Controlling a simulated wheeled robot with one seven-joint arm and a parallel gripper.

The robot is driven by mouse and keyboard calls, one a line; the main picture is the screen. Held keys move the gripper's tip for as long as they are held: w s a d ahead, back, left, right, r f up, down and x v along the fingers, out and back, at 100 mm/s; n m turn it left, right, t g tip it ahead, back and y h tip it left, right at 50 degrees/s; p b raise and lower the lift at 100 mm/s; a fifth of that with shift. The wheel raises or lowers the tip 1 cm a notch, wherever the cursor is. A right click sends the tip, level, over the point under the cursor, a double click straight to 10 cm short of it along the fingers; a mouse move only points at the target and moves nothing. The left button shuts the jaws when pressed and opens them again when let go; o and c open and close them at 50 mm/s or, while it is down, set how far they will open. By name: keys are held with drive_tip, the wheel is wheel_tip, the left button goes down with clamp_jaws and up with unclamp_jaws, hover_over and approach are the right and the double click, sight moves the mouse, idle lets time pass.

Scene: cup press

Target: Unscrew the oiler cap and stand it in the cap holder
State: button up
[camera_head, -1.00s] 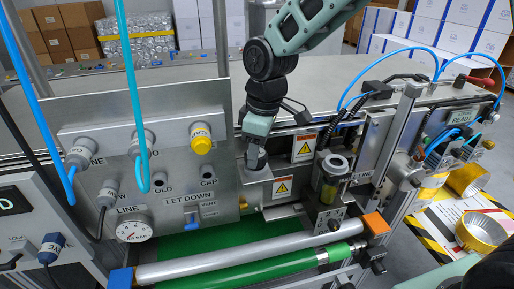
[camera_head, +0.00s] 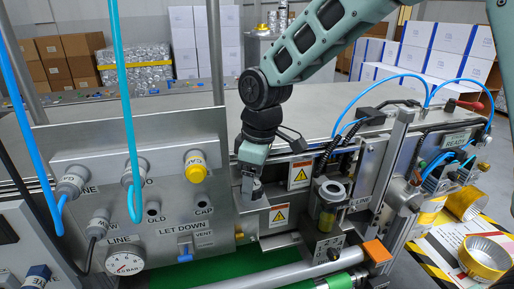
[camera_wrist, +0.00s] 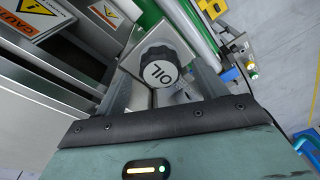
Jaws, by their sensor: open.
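The oiler cap (camera_wrist: 160,72), black, ridged and marked OIL, shows from above in the wrist view. It stands between the fingers of my open gripper (camera_wrist: 164,82), with a square metal plate (camera_wrist: 133,62) around or under it. I cannot tell whether it touches the fingers. In the head view my gripper (camera_head: 250,190) points down at the metal front, left of the oiler. The cap is hidden there by the gripper. The oiler (camera_head: 327,208), a clear cup with yellow oil, stands to the right and its top looks open.
A valve panel (camera_head: 120,190) with hoses and a gauge (camera_head: 127,261) stands to the left. Warning signs (camera_head: 279,215) are beside the gripper. A metal roller (camera_head: 270,278) runs below, in front. A post (camera_head: 385,165) and hoses rise at the right.

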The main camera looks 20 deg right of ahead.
sight(262, 186)
wheel_tip(262, 186, up, 16)
drive_tip(key=s+d+b, duration=0.1)
drive_tip(key=b, duration=0.3)
drive_tip(key=shift+d+r, duration=0.2)
drive_tip(key=shift+d, duration=0.15)
drive_tip(key=s+f+m+b, duration=0.2)
drive_tip(key=s+f+b, duration=0.3)
drive_tip(key=s+f, duration=0.6)
drive_tip(key=s+f+m+b, duration=0.2)
drive_tip(key=s+f+b, duration=0.3)
drive_tip(key=s+f, duration=0.7)
wheel_tip(262, 186, down, 7)
drive_tip(key=shift+s+a+r+g+h, duration=0.1)
drive_tip(key=shift+s+a+g+h, duration=0.05)
drive_tip(key=shift+s+g+h, duration=0.2)
drive_tip(key=shift+w, duration=0.1)
